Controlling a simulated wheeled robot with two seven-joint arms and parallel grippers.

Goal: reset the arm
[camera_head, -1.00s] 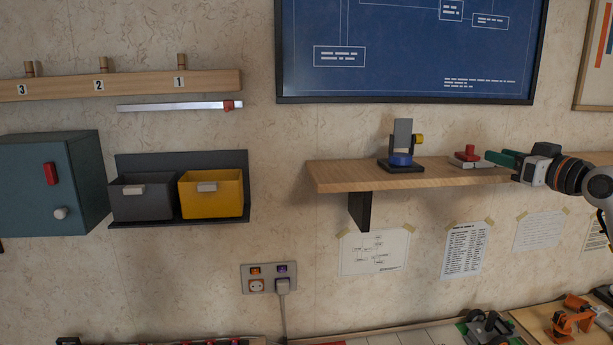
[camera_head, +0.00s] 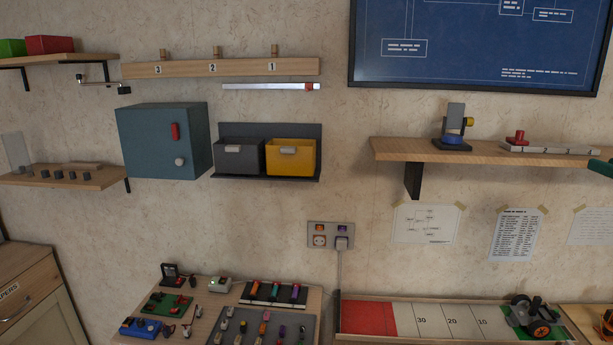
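My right gripper (camera_head: 600,167) shows only as a dark green finger part at the right edge of the head view, by the right end of the wooden shelf (camera_head: 480,151). The rest of it is cut off by the picture edge, so its opening does not show. My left gripper is not in view. On the shelf stand a small device with a tilted grey plate and blue base (camera_head: 453,130) and a red knob piece (camera_head: 518,138) on a pale bar (camera_head: 550,149).
A teal cabinet (camera_head: 150,140), a grey bin (camera_head: 238,158) and a yellow bin (camera_head: 291,158) hang on the wall. A peg rail (camera_head: 230,68) is above them. A cluttered table (camera_head: 202,325) and a numbered track (camera_head: 435,320) lie below. The wall between is mostly free.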

